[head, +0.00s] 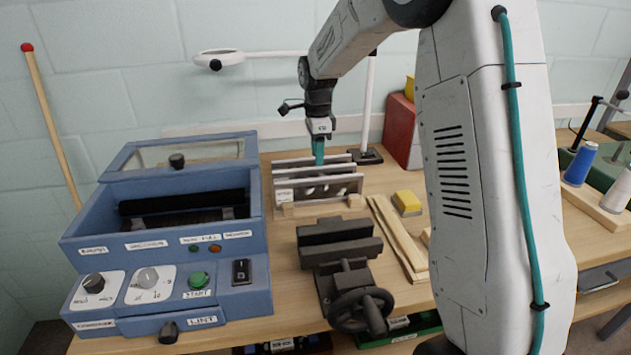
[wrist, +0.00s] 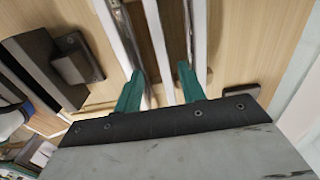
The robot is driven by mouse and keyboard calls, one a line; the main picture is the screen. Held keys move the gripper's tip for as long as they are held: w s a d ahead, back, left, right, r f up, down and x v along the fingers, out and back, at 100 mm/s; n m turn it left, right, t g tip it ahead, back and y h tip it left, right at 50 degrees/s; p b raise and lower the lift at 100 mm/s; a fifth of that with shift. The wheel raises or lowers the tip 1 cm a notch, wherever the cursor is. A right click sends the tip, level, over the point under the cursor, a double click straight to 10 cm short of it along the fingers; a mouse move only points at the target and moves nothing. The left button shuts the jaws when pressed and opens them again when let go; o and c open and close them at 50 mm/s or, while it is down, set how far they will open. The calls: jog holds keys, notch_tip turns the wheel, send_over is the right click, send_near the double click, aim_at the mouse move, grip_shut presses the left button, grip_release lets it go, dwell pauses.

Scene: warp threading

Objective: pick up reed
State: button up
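Several reeds, flat plates with pale top edges, stand upright side by side in a wooden rack (head: 328,207) at the middle of the bench. The front reed (head: 335,187) carries a small label at its left end. My gripper (head: 319,162) points down over the rear of the rack. In the wrist view my gripper (wrist: 160,74) is open, with its teal fingers on either side of the middle reed's pale bar (wrist: 157,45). Other pale bars lie outside the fingers. Whether the fingertips reach below the reed's top edge, or touch it, I cannot tell.
A blue machine (head: 165,215) with knobs stands left of the rack. A dark vise (head: 340,260) with a handwheel is in front. A yellow block (head: 407,202) and wooden strips (head: 398,240) lie to the right. A red box (head: 400,132) and a lamp stand (head: 368,110) are behind.

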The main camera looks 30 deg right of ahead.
aim_at(315, 174)
jog(key=f, duration=0.7)
jog(key=shift+w+a+f, duration=0.2)
jog(key=shift+w+f, duration=0.1)
jog(key=shift+f, duration=0.1)
grip_shut()
